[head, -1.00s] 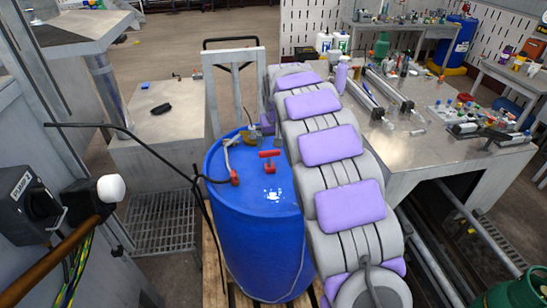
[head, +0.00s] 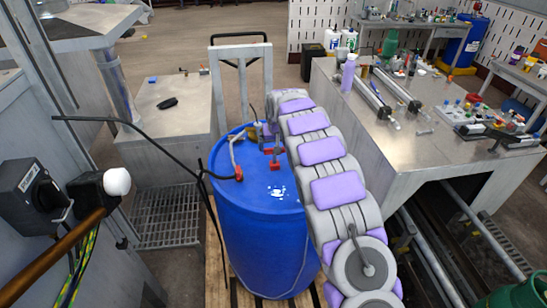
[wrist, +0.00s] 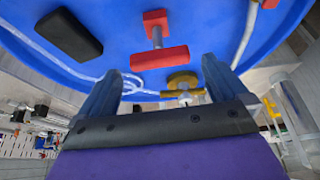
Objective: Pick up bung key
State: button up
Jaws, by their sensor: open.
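The bung key (head: 251,169) is red with a grey shaft and stands on the top of the blue drum (head: 262,230). In the wrist view the red handle bar (wrist: 160,57) lies just beyond the fingertips, with a second red end on its shaft. Contact cannot be made out.
A brass fitting (wrist: 183,80) is near the right finger, and a black block (wrist: 68,33) is on the drum top. A black hose (head: 150,138) runs to a red fitting on the drum. A steel table (head: 390,150) with parts stands at right.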

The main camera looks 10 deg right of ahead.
aim_at(275, 158)
jog(key=x, duration=0.3)
jog(key=shift+w+d+f, duration=0.1)
jog(key=shift+d+f, duration=0.1)
jog(key=shift+d, duration=0.1)
jog(key=shift+a+x, duration=0.15)
jog(key=shift+x, duration=0.75)
jog(key=shift+a+x, duration=0.15)
jog(key=shift+x, duration=0.7)
jog(key=shift+w+f, duration=0.55)
jog(key=shift+d, duration=0.1)
jog(key=c, duration=1)
